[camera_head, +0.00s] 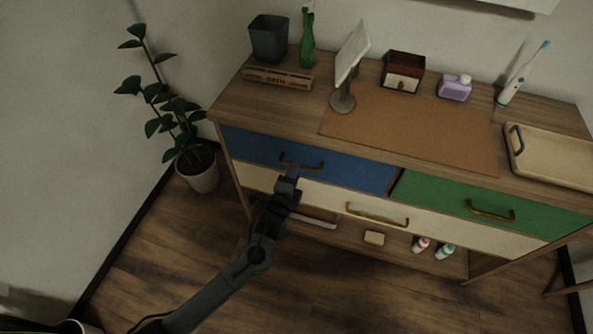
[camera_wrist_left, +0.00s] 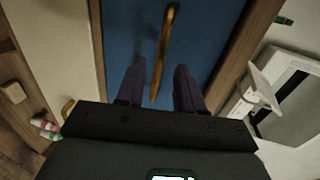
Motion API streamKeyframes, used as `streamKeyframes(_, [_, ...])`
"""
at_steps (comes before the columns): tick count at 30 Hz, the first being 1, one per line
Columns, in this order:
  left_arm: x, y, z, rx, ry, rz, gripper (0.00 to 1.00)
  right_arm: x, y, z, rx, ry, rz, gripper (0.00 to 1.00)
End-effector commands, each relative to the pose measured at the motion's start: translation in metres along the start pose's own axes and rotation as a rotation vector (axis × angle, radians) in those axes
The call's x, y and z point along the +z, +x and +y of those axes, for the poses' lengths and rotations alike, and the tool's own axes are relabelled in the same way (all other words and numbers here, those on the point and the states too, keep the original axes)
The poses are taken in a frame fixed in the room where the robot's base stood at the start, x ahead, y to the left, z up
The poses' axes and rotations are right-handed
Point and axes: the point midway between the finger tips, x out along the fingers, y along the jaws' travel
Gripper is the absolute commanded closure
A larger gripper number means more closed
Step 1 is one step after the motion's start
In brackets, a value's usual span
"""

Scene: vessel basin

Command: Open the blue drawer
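The blue drawer (camera_head: 345,168) is at the upper left of the wooden cabinet's front and looks shut. Its curved brass handle (camera_head: 312,167) is on its front, and it also shows in the left wrist view (camera_wrist_left: 164,48). My left gripper (camera_head: 294,170) is in front of the drawer, at the left part of the handle. In the left wrist view its two dark fingers (camera_wrist_left: 158,80) are apart, with one end of the handle showing in the gap between them. I cannot tell whether either finger touches the handle. My right gripper is in neither view.
The green drawer (camera_head: 455,197) is right of the blue one, and a cream drawer (camera_head: 330,197) runs below both. A mirror (camera_head: 350,55), a tray (camera_head: 560,160) and bottles stand on top. A potted plant (camera_head: 198,175) stands left of the cabinet. The floor in front is clear.

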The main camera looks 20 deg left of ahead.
Motion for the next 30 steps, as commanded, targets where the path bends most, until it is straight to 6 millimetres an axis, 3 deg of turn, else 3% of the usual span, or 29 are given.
streamKeyframes(7, [0.0, 0.025, 0.001, -0.001, 0.0, 0.0, 0.63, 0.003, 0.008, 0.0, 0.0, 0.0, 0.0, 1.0])
streamKeyframes(19, [-0.001, 0.03, 0.0, 0.0, 0.0, 0.001, 0.63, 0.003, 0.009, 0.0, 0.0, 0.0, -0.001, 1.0])
streamKeyframes(26, [-0.001, 0.03, 0.0, 0.0, 0.0, 0.001, 0.97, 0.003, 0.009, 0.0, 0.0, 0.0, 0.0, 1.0])
streamKeyframes(30, [-0.001, 0.03, 0.0, 0.0, 0.0, 0.001, 1.0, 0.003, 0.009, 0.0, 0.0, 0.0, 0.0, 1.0])
